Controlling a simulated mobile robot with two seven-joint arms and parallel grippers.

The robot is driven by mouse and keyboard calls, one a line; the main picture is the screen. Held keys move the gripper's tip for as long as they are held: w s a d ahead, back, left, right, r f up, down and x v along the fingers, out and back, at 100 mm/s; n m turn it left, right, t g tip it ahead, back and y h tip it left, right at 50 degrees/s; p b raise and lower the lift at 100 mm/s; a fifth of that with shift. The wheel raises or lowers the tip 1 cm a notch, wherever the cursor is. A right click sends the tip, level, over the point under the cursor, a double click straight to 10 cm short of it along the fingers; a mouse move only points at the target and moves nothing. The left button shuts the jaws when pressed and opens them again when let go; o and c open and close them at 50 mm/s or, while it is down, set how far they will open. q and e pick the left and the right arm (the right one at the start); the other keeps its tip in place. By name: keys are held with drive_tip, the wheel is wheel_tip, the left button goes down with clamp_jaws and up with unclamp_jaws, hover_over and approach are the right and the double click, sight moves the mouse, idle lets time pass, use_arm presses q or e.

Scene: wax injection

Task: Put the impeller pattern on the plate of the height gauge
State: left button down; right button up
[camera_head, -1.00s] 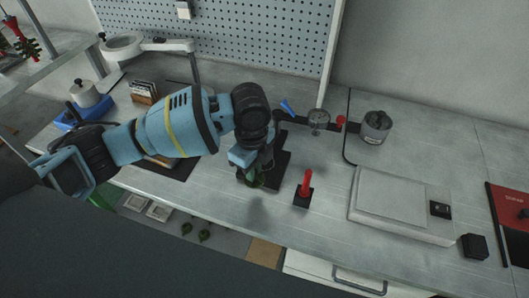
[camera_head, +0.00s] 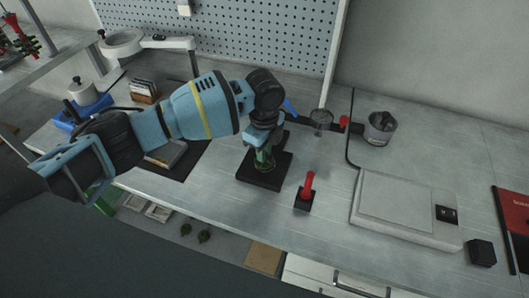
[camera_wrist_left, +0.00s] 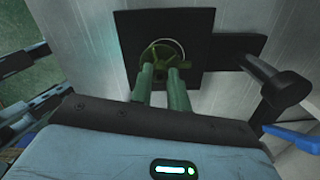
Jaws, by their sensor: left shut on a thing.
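The height gauge has a black square plate (camera_head: 258,179) on the bench, which also fills the middle of the left wrist view (camera_wrist_left: 128,28). Its arm carries a round dial (camera_head: 321,117) to the right. My left gripper (camera_head: 264,163) points down over the plate. In the left wrist view its two green fingers (camera_wrist_left: 163,72) are shut on the olive-green impeller pattern (camera_wrist_left: 166,53). The pattern lies over the middle of the plate, within a pale ring. I cannot tell whether it touches the plate. In the head view the gripper mostly hides the pattern. My right gripper is not in view.
A red-handled tool on a black block (camera_head: 305,196) stands just right of the plate. A flat grey scale (camera_head: 405,207) and a metal pot (camera_head: 380,128) are farther right. A blue lever (camera_head: 289,107) is close behind my wrist. Bare bench lies before the plate.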

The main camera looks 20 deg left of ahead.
use_arm(q)
drive_tip(key=shift+f, duration=0.7)
drive_tip(key=shift+f, duration=0.1)
drive_tip(key=shift+f, duration=0.1)
drive_tip(key=c, duration=1.3)
unclamp_jaws()
drive_tip(key=shift+c, duration=0.2)
wheel_tip(320, 180, up, 12)
drive_tip(key=shift+r+p, duration=0.2)
drive_tip(key=shift+p, duration=0.15)
